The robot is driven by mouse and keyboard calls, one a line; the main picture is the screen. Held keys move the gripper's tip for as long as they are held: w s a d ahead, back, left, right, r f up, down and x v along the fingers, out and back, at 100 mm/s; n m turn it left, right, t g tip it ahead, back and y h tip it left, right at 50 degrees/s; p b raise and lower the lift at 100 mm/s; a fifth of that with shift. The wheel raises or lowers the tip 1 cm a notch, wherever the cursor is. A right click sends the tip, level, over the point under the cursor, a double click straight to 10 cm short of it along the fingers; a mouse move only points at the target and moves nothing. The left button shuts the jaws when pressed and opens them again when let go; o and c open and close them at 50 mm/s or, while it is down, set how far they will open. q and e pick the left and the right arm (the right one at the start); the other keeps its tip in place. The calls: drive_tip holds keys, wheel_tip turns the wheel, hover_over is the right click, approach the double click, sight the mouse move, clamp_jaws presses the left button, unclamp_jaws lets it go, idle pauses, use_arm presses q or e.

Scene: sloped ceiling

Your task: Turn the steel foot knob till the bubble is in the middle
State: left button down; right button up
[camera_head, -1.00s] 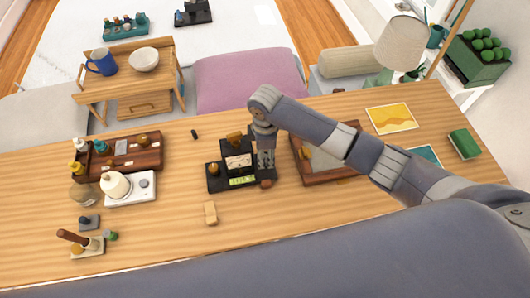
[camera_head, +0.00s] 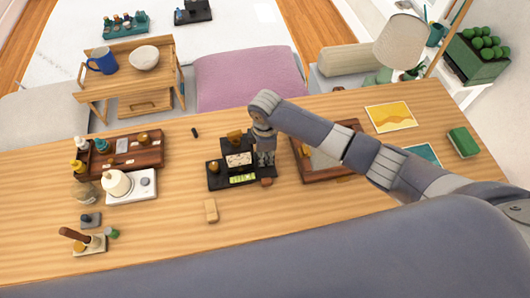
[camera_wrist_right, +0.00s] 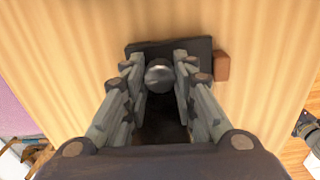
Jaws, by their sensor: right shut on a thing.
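The black levelling device (camera_head: 214,181) stands in the middle of the wooden table, with a pale panel (camera_head: 238,160) and a yellow-green level strip (camera_head: 243,179) at its front. The bubble is too small to make out. The steel knob (camera_wrist_right: 159,76) shows in the right wrist view as a round grey cap on the dark base (camera_wrist_right: 143,48). My right gripper (camera_wrist_right: 160,75) points down at the device's right side, its fingers shut on the knob from both sides. In the head view my right gripper (camera_head: 265,158) hides the knob. My left gripper is not in view.
A brown block (camera_wrist_right: 222,65) lies right beside the base. A wooden tray (camera_head: 304,175) is close on the right. A small wooden block (camera_head: 211,211) lies in front. A white scale (camera_head: 146,187) and a brown rack (camera_head: 150,150) stand to the left.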

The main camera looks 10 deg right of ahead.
drive_tip(key=shift+n, duration=1.3)
drive_tip(key=o, duration=1.1)
drive_tip(key=shift+c, duration=0.2)
wheel_tip(320, 180, up, 12)
drive_tip(key=shift+s, duration=0.1)
